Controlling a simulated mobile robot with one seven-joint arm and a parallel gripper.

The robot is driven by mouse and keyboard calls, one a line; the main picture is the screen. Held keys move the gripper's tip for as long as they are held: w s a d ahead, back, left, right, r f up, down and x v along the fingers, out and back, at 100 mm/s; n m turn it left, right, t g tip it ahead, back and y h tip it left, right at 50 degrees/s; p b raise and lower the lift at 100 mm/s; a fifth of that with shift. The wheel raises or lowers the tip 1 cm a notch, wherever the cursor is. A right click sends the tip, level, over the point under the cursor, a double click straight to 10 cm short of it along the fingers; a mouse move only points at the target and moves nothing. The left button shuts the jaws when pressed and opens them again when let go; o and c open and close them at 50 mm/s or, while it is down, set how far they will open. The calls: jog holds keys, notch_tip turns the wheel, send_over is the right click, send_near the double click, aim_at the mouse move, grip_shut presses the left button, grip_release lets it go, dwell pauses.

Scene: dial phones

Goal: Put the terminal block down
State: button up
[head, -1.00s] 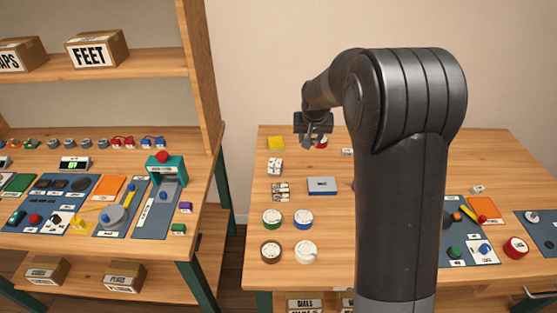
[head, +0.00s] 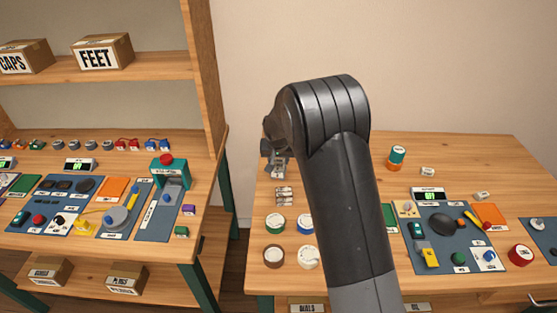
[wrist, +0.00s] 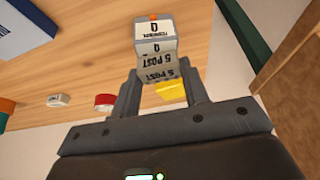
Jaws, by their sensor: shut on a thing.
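The terminal block (wrist: 157,62) is a pale grey-white block with black print, including "5 POST", in the wrist view. My gripper (wrist: 160,90) is shut on it, with a dark finger on each side. A bit of orange shows at the far end of the labelled faces. I cannot tell whether these faces all belong to one block, or whether it touches the table. In the head view my gripper (head: 278,171) is over the left side of the right-hand table (head: 390,187), and the block is hard to make out.
Small labelled blocks (head: 284,195) and several round reels (head: 275,224) lie on the table's left side, nearer the camera. The wrist view shows a blue-and-white box (wrist: 38,28), a red round piece (wrist: 104,101) and a yellow piece (wrist: 172,91). A shelf post (head: 212,65) stands left.

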jog(key=shift+f, duration=0.25)
jog(key=o, duration=1)
jog(key=shift+c, duration=0.2)
jog(key=v, duration=1.2)
jog(key=shift+r, duration=0.2)
jog(key=s+d+r, duration=0.6)
jog(key=s, duration=0.3)
jog(key=s+d+r, duration=0.6)
jog(key=s+r, duration=0.1)
jog(key=s, duration=0.2)
jog(key=s+d, duration=0.2)
jog(key=s, duration=0.8)
jog(key=s+d+t, duration=0.1)
jog(key=s+d, duration=0.2)
jog(key=s, duration=0.7)
jog(key=shift+f, duration=0.35)
